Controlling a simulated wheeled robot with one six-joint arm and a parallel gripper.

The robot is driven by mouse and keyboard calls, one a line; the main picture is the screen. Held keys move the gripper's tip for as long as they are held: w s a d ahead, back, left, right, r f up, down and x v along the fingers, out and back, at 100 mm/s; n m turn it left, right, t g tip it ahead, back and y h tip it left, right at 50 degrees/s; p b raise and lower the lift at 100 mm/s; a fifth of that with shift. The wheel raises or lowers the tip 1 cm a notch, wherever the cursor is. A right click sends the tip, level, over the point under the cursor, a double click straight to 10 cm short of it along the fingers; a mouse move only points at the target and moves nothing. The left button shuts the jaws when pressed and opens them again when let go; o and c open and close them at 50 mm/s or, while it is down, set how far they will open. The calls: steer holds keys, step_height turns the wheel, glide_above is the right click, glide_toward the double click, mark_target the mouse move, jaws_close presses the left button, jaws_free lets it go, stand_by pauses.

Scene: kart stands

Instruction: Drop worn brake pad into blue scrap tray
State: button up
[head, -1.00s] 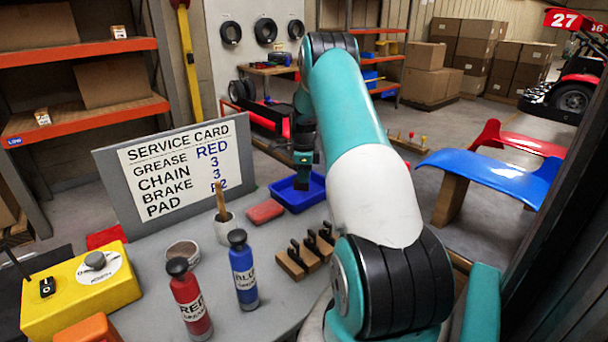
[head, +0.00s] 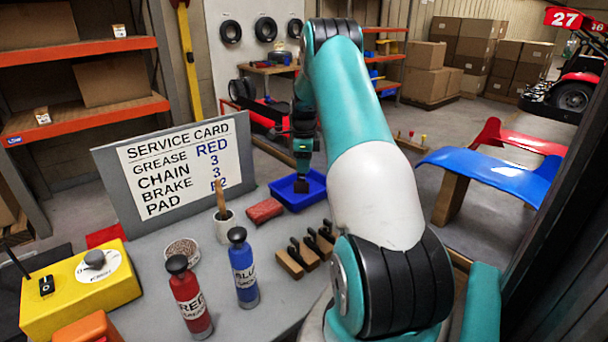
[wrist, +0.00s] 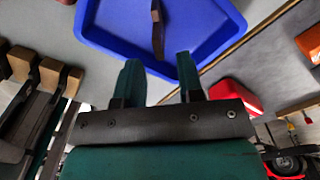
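The blue scrap tray (head: 318,188) sits at the far edge of the grey table in the head view, and fills the top of the wrist view (wrist: 100,42). The worn brake pad (head: 301,187), a small dark brown plate, shows over the tray floor below my gripper (head: 303,166). In the wrist view the pad (wrist: 157,32) is seen edge-on within the tray outline, beyond the fingertips. My gripper (wrist: 159,68) is open there, with an empty gap between its two teal fingers. I cannot tell whether the pad rests fully on the tray floor.
A red block (head: 265,210) lies left of the tray. A white cup with a stick (head: 224,228), a round dish (head: 182,252), red (head: 190,300) and blue (head: 243,272) bottles and several dark-handled wooden blocks (head: 307,255) stand nearer. The service card (head: 180,168) stands behind.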

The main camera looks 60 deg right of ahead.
step_height(320, 180, up, 9)
steer(key=b, duration=0.1)
steer(key=w+a+r+n, duration=0.3)
steer(key=a+n, duration=0.3)
steer(key=a, duration=0.4)
steer(key=w+a+r+n, duration=0.2)
steer(key=a+n, duration=0.3)
steer(key=a, duration=0.6)
steer(key=s+a+r+n+t+y, duration=0.1)
steer(key=s+a+n, duration=0.1)
steer(key=a+n, duration=0.45)
steer(key=s+a+r+n+y, duration=0.1)
steer(key=s+a+r+n, duration=0.15)
steer(key=a, duration=0.75)
steer(key=s+a+f+n+g+y, duration=0.1)
steer(key=s+a+f+n+y, duration=0.1)
steer(key=s+a+n, duration=1.5)
steer(key=s+a, duration=0.1)
steer(key=s, duration=0.2)
steer(key=shift+s+n, duration=0.25)
steer(key=shift+n, duration=0.15)
